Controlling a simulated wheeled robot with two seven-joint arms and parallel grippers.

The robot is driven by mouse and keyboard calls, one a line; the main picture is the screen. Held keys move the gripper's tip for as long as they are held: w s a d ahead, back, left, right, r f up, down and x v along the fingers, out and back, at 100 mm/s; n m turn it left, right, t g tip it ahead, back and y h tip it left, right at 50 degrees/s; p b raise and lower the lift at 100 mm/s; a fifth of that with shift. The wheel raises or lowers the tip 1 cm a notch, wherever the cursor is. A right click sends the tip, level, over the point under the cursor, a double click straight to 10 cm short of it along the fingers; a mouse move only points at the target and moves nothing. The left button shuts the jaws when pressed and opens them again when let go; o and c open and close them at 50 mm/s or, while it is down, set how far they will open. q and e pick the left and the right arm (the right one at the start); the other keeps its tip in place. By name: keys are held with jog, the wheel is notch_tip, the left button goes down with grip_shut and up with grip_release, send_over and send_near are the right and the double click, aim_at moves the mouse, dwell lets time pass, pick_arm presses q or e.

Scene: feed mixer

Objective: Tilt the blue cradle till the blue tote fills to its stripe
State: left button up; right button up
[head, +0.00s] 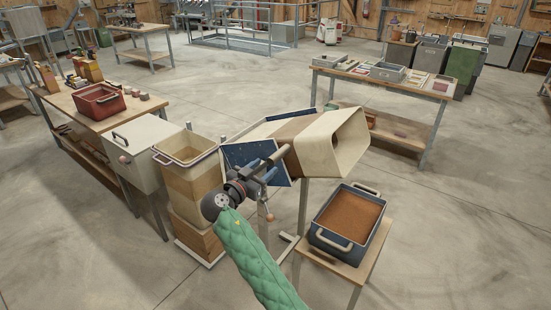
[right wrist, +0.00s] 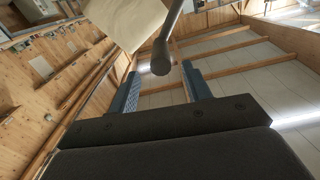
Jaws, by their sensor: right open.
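The blue cradle (head: 257,151) holds a cream bin (head: 334,137) with a brown band, tipped on its side. The bin's mouth faces right and shows a pale inside; no stream of feed is visible. The blue tote (head: 319,236) stands below and right of the mouth, filled high with brown feed (head: 350,217). I cannot make out its stripe. My right gripper (head: 270,168) is open at the cradle's grey handle bar. In the right wrist view the bar's end (right wrist: 161,58) shows between the two spread fingers (right wrist: 162,85); contact is unclear. My left gripper is out of view.
The tote rests on a small wooden stand (head: 356,268). A bench with a red crate (head: 98,101) is at the left. Another bench (head: 383,82) stands behind. The floor at right is clear.

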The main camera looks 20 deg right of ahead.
aim_at(277, 157)
jog(key=shift+w+r+m, duration=0.1)
jog(key=shift+r+m, duration=0.05)
jog(key=shift+m, duration=0.25)
jog(key=shift+p+x, duration=1)
jog(key=shift+x, duration=0.2)
jog(key=p+x, duration=0.2)
jog(key=x, duration=0.1)
jog(key=shift+d+r, duration=0.1)
jog(key=shift+d, duration=0.05)
jog(key=shift+p+x, duration=0.6)
jog(key=shift+x, duration=0.4)
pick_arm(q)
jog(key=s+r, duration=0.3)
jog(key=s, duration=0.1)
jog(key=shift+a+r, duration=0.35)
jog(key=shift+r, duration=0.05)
pick_arm(e)
jog(key=shift+f, duration=0.25)
grip_shut()
